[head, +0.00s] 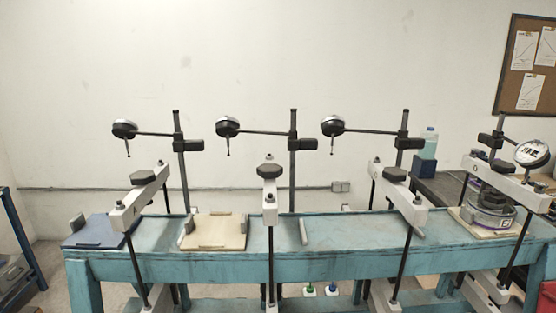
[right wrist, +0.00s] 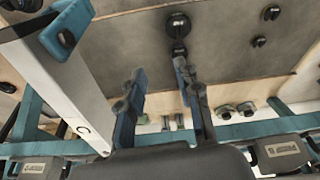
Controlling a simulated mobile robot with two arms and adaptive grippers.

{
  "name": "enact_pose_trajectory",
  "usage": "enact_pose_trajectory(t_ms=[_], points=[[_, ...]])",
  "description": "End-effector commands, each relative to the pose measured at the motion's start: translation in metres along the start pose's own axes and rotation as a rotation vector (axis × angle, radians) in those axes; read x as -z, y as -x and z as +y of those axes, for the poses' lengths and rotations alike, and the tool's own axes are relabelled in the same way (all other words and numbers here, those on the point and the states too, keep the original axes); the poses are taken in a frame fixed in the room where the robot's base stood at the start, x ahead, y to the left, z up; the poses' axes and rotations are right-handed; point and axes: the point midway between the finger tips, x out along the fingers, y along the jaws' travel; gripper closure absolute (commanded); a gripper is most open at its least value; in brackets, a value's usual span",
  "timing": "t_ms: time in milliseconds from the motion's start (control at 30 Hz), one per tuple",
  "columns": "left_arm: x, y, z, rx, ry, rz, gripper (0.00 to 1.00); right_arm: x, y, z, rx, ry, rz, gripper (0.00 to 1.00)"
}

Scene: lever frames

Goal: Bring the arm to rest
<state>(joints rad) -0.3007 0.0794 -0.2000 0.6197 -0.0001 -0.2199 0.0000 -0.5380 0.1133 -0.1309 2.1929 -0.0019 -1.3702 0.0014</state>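My right gripper (right wrist: 160,72) shows in the right wrist view with two dark blue-grey fingers apart and nothing seen between them. A black round knob on a stem (right wrist: 178,24) lies just beyond the right-hand fingertip; I cannot tell whether they touch. A white beam (right wrist: 62,85) runs along the left of that view. Neither gripper shows in the head view.
A teal bench (head: 200,265) carries the frames, with a blue plate (head: 100,235) and a wooden plate (head: 216,236) on it. Dial gauges (head: 228,126) hang on stands above. A bottle (head: 429,142) on a blue block stands behind, at right. A cork board (head: 527,62) hangs on the wall.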

Motion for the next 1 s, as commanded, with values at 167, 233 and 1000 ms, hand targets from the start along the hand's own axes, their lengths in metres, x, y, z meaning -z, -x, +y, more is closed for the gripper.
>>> enact_pose_trajectory(t_ms=[167, 233, 1000], points=[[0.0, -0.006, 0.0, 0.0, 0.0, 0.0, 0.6, -0.021, -0.069, -0.004, 0.006, 0.006, -0.033, 0.66], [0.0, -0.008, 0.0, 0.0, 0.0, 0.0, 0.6, -0.035, -0.102, -0.006, 0.009, 0.008, -0.047, 0.66], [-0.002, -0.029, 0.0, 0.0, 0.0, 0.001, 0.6, -0.29, -0.301, -0.014, 0.023, 0.042, -0.182, 0.66]])
